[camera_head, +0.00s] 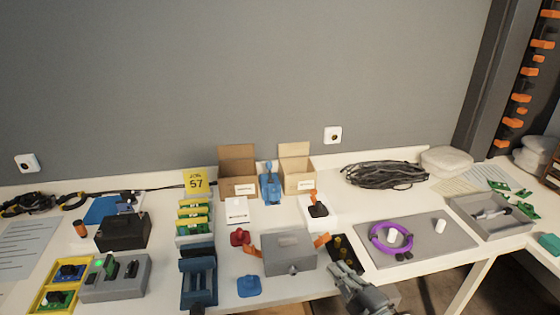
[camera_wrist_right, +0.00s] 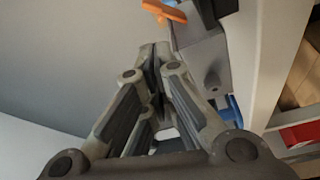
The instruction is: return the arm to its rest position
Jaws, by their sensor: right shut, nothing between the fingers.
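My right gripper (camera_head: 345,277) is low in the head view, in front of the table's edge and just right of the grey box with orange handles (camera_head: 289,252). In the right wrist view the fingers of my right gripper (camera_wrist_right: 152,52) come together at the tips, shut with nothing between them. The grey box also shows in the wrist view (camera_wrist_right: 203,62), beyond the fingers and to their right. My left gripper is not in view.
The white table (camera_head: 340,215) holds two open cartons (camera_head: 238,172) (camera_head: 297,169), a blue device (camera_head: 269,187), a grey mat (camera_head: 437,232) with a purple ring (camera_head: 391,238), and a grey tray (camera_head: 490,217). A dark box (camera_head: 122,231) and several electronic parts fill the left side.

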